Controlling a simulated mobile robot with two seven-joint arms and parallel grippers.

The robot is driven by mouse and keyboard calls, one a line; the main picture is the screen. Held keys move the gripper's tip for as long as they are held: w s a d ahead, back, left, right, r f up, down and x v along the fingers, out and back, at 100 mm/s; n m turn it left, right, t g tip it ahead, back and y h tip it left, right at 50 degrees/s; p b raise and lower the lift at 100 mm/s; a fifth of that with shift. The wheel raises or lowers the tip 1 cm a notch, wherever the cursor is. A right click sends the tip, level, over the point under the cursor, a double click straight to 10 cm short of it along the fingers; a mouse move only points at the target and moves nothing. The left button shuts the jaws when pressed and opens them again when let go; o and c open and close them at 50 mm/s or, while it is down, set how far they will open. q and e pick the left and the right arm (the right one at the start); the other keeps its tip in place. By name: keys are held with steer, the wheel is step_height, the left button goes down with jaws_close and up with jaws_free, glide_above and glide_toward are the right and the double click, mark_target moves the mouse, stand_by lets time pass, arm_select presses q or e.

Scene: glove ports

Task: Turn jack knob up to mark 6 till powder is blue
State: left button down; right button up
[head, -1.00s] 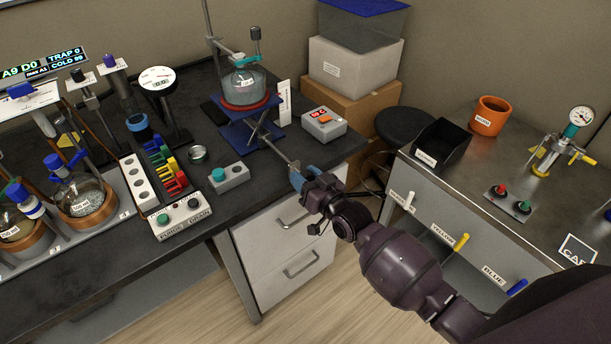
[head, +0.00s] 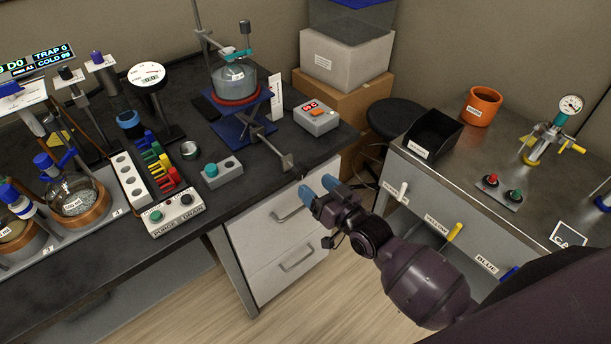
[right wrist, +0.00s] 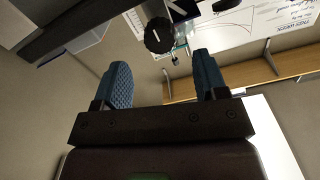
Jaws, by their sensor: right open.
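The blue lab jack (head: 259,128) stands near the bench's right end. Its rod runs toward the front edge and ends in a dark knob (head: 287,162). The knob shows round and ridged in the right wrist view (right wrist: 159,35), just beyond the fingertips. On the jack, a glass vessel (head: 234,82) sits in a red ring; the powder's colour is unclear. A white scale card (head: 276,97) stands beside it, its marks too small to read. My right gripper (head: 318,190) is open and empty, apart from the knob, in front of the bench edge. My left gripper is out of view.
A grey box with a red display (head: 316,117) stands right of the jack; a block with a teal button (head: 221,172) stands to its left. Drawers (head: 280,245) lie below the bench edge. A steel side table (head: 455,160) stands at right, with a dark stool (head: 396,118) behind the gap.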

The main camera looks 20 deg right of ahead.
steer(key=v, duration=0.3)
steer(key=shift+s+d, duration=0.1)
steer(key=shift+s, duration=0.2)
stand_by(0.3)
steer(key=s+d+f+g+h, duration=0.2)
steer(key=s+d+f+h, duration=0.1)
steer(key=s+f, duration=0.3)
steer(key=s+d+f+g+h, duration=0.3)
steer(key=s+d+f, duration=0.1)
steer(key=s, duration=0.6)
steer(key=shift+s+f+m, duration=0.3)
steer(key=shift+s+f, duration=0.05)
steer(key=shift+f, duration=0.55)
stand_by(1.0)
